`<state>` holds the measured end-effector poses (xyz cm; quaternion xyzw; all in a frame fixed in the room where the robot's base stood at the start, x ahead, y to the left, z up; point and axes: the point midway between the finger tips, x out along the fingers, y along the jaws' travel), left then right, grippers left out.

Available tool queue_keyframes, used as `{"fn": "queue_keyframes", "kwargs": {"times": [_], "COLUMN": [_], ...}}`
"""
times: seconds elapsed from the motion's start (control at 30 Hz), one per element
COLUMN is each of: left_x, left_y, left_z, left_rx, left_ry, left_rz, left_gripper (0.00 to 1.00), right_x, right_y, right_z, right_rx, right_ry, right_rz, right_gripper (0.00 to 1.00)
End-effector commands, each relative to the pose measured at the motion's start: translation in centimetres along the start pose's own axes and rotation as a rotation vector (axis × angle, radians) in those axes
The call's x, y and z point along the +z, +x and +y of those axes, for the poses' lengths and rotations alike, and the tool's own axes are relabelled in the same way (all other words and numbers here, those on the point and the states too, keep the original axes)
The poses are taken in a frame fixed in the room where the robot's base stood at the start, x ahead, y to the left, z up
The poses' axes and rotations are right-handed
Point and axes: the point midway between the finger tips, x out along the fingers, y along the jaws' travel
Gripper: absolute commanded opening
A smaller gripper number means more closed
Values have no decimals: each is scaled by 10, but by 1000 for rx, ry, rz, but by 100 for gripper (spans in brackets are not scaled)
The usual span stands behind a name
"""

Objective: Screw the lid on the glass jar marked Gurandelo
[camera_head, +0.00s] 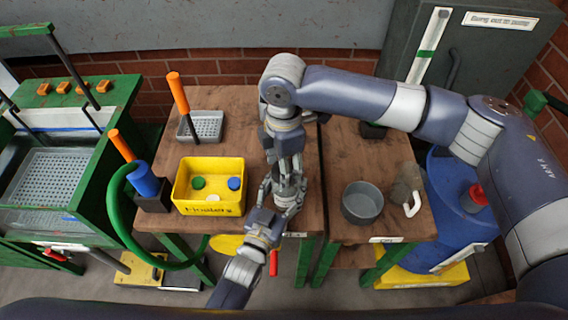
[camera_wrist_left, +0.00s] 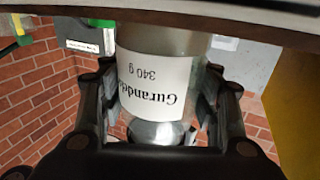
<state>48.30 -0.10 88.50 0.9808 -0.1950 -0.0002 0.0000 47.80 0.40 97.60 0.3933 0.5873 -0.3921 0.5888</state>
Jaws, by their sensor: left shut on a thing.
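The glass jar (camera_wrist_left: 155,75) stands between the fingers of my left gripper (camera_wrist_left: 155,115) in the left wrist view. Its white label reads Gurandelo, 340 g, and shows upside down. A shiny grey round end of the jar shows low in that view; I cannot tell if it is a lid. In the head view the jar (camera_head: 288,184) is mostly hidden by both grippers. My left gripper (camera_head: 280,200) is shut on it from the front. My right gripper (camera_head: 284,166) points down right above the jar; its fingertips are too small and covered to read.
A yellow bin (camera_head: 210,208) with green, blue and white discs stands left of the jar. A grey tray (camera_head: 208,126) is behind it. A grey pot (camera_head: 362,203) and a mug (camera_head: 407,187) stand to the right. A green hose (camera_head: 118,210) curves at the left.

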Motion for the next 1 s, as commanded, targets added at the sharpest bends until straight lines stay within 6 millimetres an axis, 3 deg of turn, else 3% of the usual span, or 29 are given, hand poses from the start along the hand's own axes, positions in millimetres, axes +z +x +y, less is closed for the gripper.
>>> {"fn": "queue_keyframes", "kwargs": {"times": [0.6, 0.63, 0.73, 0.87, 1.0], "left_x": [0, 0, 0, 0, 0], "left_y": [0, 0, 0, 0, 0], "left_z": [0, 0, 0, 0, 0], "left_rx": [0, 0, 0, 0, 0], "left_ry": [0, 0, 0, 0, 0], "left_rz": [1, 1, 1, 1, 0], "left_gripper": [14, 0, 0, 0, 0], "right_x": [0, 0, 0, -1, -1], "right_y": [12, 12, 12, 11, 12], "right_z": [0, 0, 0, 1, 2], "right_rx": [0, 0, 0, 0, -2], "right_ry": [0, 0, 18, 148, 396], "right_rz": [1, 1, 1, 3, 2], "right_gripper": [49, 49, 49, 49, 49]}}
